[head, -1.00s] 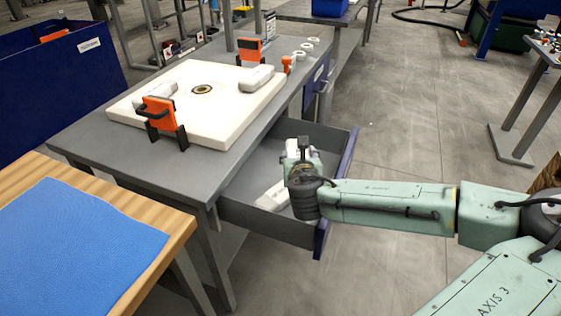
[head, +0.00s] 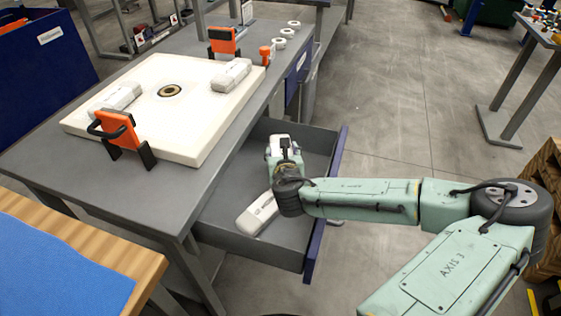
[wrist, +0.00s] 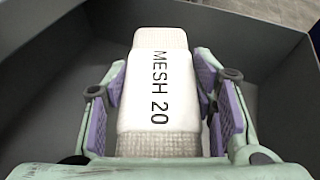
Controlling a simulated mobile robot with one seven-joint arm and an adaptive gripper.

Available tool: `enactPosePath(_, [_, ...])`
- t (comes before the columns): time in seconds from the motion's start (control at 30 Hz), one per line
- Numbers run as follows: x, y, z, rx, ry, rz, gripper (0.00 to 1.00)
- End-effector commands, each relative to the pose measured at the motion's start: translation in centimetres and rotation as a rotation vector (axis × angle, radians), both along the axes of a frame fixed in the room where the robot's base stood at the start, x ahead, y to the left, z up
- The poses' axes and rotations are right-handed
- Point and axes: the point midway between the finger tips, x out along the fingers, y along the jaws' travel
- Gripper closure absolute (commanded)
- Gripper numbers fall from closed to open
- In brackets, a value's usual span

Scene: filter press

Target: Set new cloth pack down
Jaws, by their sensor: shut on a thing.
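My gripper (head: 285,158) is inside the open grey drawer (head: 222,236), towards its far end. It is shut on a white cloth pack (head: 279,142). In the wrist view the held pack (wrist: 158,95) reads "MESH 20" and lies lengthwise between the purple finger pads of my gripper (wrist: 165,92). The drawer walls (wrist: 265,45) surround it there. Whether the held pack touches the drawer floor I cannot tell. A second white pack (head: 257,213) lies in the near part of the drawer, left of my wrist.
On the grey bench (head: 60,160) above the drawer lies a white filter plate (head: 180,125) with two white packs and orange-black handles (head: 118,130). White rings (head: 285,33) lie behind. A wooden table with blue cloth (head: 50,270) is at lower left.

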Motion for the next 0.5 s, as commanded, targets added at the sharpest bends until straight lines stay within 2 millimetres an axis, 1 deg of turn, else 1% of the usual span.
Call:
enactPosePath(0.1, [0.0, 0.1, -1.9, 0.003, 0.003, -0.001, 0.79])
enactPosePath(0.17, [0.0, 0.1, -2.6, 0.003, 0.003, 0.0, 0.79])
enactPosePath(0.2, [0.0, 0.1, -3.0, 0.002, 0.002, 0.0, 0.83])
enactPosePath(0.3, [-0.1, 0.0, -3.5, 0.0, 0.004, -0.001, 0.83])
enactPosePath(0.43, [-0.1, -0.1, -3.7, 0.001, 0.008, -0.002, 0.83])
enactPosePath(0.47, [-0.2, -0.1, -3.8, 0.001, 0.01, -0.002, 0.48])
enactPosePath(0.5, [-0.2, -0.1, -3.8, 0.001, 0.01, -0.002, 0.45])
